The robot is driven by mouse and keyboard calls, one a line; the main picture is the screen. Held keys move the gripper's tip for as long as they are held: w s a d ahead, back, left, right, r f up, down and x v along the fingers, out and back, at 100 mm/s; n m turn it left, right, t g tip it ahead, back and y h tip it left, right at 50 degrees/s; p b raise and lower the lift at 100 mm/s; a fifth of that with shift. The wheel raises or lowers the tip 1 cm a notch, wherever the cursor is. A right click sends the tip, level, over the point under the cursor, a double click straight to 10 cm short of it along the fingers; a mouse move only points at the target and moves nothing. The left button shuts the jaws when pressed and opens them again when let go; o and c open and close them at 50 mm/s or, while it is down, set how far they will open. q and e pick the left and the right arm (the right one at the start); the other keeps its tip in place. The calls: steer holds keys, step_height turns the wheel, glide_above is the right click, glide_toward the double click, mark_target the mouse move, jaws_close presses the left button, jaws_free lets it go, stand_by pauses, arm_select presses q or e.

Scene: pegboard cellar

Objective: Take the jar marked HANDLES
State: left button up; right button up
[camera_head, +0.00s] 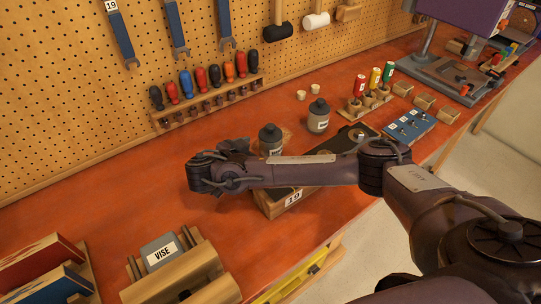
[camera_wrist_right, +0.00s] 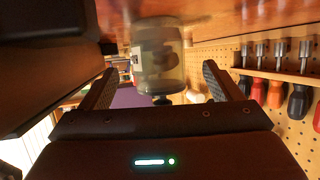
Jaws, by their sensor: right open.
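Two grey jars with dark lids stand upright on the red bench in the head view: a nearer jar (camera_head: 271,138), partly hidden behind my right arm, and a farther jar (camera_head: 318,118) to its right. Both carry pale labels too small to read. My right gripper (camera_head: 232,152) is left of the nearer jar, its fingers mostly hidden by the wrist. In the right wrist view, which is upside down, the gripper (camera_wrist_right: 160,72) is open, with a see-through jar (camera_wrist_right: 160,65) with dark contents between its fingers. I see no grip on it. My left gripper is out of view.
A screwdriver rack (camera_head: 210,105) stands along the pegboard (camera_head: 60,90).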

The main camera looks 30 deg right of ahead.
mark_target(263, 147)
steer(key=shift+w+d+f+b, duration=0.15)
steer(key=shift+d+f+b, duration=0.2)
steer(key=shift+f+b, duration=0.15)
steer(key=shift+w+d+r+p, duration=0.15)
steer(key=shift+d+r+p, duration=0.25)
steer(key=shift+d+p, duration=0.15)
steer(key=shift+p+x, duration=0.5)
steer(key=shift+x, duration=0.65)
steer(key=shift+d+f, duration=0.25)
steer(key=shift+f, duration=0.05)
steer(key=shift+a, duration=0.1)
steer(key=shift+c, duration=1.4)
steer(key=c, duration=1.2)
steer(key=shift+w, duration=0.1)
steer(key=shift+c, duration=0.6)
